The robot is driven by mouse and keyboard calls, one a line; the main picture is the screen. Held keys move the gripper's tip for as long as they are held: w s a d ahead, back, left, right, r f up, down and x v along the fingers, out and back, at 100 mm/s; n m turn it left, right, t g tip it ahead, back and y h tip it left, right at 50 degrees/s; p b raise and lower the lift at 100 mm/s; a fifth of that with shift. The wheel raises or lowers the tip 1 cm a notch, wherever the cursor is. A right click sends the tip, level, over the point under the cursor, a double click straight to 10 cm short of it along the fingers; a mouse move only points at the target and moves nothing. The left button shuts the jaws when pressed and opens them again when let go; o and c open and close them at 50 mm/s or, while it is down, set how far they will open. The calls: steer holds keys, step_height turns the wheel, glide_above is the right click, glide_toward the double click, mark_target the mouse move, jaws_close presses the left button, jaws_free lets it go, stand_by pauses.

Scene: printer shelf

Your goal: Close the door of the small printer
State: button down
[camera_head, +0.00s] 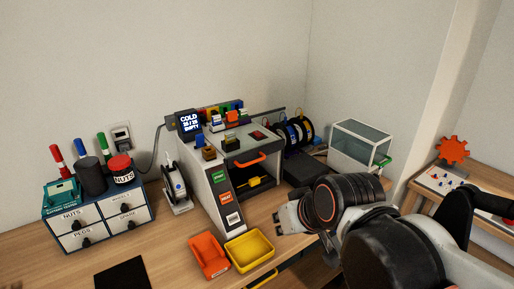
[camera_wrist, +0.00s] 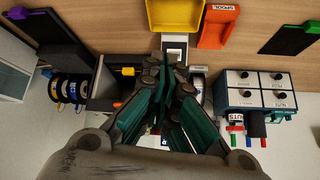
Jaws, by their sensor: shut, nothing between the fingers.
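The small printer (camera_head: 217,188) stands mid-table in the head view, with a white side panel carrying green and orange buttons. Its front opening shows a yellow piece (camera_head: 255,182) inside. An orange handle (camera_head: 257,160) sits above that opening, at the front edge of a dark panel that seems to be the door, raised; its exact angle is unclear. In the wrist view the printer's dark opening (camera_wrist: 105,88) lies left of the fingers. My gripper (camera_head: 285,217) is shut and empty, in front and to the right of the printer; its fingers (camera_wrist: 168,72) fill the middle of the wrist view.
A yellow tray (camera_head: 250,251) and an orange tray (camera_head: 207,257) lie before the printer. A drawer unit (camera_head: 100,222) stands at left. Spools (camera_head: 294,133) and a glass-sided box (camera_head: 359,146) are behind and right. A display (camera_head: 189,124) rises at the printer's back left.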

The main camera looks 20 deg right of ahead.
steer(key=w+d+r+n+t+y+p, duration=0.1)
steer(key=w+d+r+p, duration=0.2)
steer(key=w, duration=0.4)
steer(key=w+r+n+t+p, duration=0.1)
steer(key=w+r+p, duration=0.3)
steer(key=w+p, duration=0.25)
steer(key=w+d+r+n+t+y+p, duration=0.1)
steer(key=w+d+r+p, duration=0.2)
steer(key=w, duration=0.4)
steer(key=b, duration=0.2)
glide_toward(247, 156)
steer(key=w+f, duration=0.1)
steer(key=w, duration=0.2)
steer(key=shift+w+a+f, duration=0.15)
steer(key=shift+a+f, duration=0.3)
steer(key=shift+f, duration=0.15)
steer(key=shift+f, duration=0.1)
step_height(247, 156, down, 16)
steer(key=b, duration=1.3)
steer(key=shift+r, duration=0.2)
